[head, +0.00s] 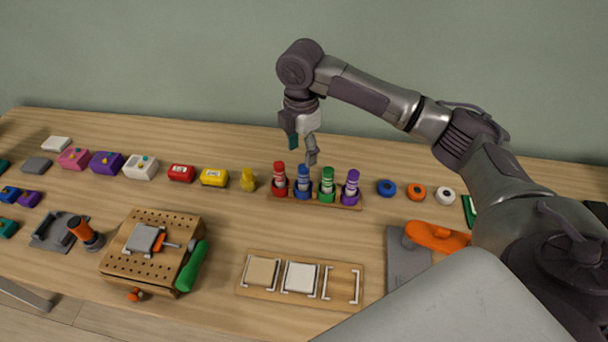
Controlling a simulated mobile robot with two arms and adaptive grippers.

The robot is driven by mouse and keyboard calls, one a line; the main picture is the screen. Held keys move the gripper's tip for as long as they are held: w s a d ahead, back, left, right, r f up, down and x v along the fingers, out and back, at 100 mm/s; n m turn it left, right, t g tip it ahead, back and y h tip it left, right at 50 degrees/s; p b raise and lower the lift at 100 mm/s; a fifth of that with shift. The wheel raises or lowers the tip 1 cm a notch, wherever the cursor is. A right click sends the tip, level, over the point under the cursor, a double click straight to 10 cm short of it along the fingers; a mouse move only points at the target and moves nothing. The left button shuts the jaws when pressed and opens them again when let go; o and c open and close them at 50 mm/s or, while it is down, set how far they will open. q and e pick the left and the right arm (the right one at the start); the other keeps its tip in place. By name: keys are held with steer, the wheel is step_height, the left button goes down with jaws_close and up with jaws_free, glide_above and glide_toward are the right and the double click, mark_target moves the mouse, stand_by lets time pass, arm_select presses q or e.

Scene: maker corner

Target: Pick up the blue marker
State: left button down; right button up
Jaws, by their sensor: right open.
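The blue marker (303,180) stands upright in a wooden holder (316,203), between a red marker (280,179) on its left and a green marker (327,185) on its right. A purple marker (350,187) stands at the right end of the holder. My right gripper (302,155) is open and points down just above and behind the blue marker. It looks empty, and I see no contact with the marker, though the exact gap is hard to judge. My left gripper is not in view.
Blue, orange and white rolls (416,191) lie right of the holder. A yellow figure (248,180) and colored boxes (181,173) stand to the left. A wooden board with square tiles (301,300) lies in front, and a perforated workbench block (120,262) at front left.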

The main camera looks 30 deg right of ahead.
mark_target(303, 167)
step_height(303, 167, down, 3)
steer(key=shift+r, duration=0.1)
steer(key=shift+d+f, duration=0.1)
steer(key=shift+f, duration=0.5)
step_height(303, 167, down, 4)
steer(key=shift+d+f+p, duration=0.15)
steer(key=shift+p, duration=0.2)
steer(key=shift+f, duration=0.35)
steer(key=c, duration=0.4)
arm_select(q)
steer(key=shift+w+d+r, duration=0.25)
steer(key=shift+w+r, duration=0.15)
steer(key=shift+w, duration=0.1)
arm_select(e)
jaws_close()
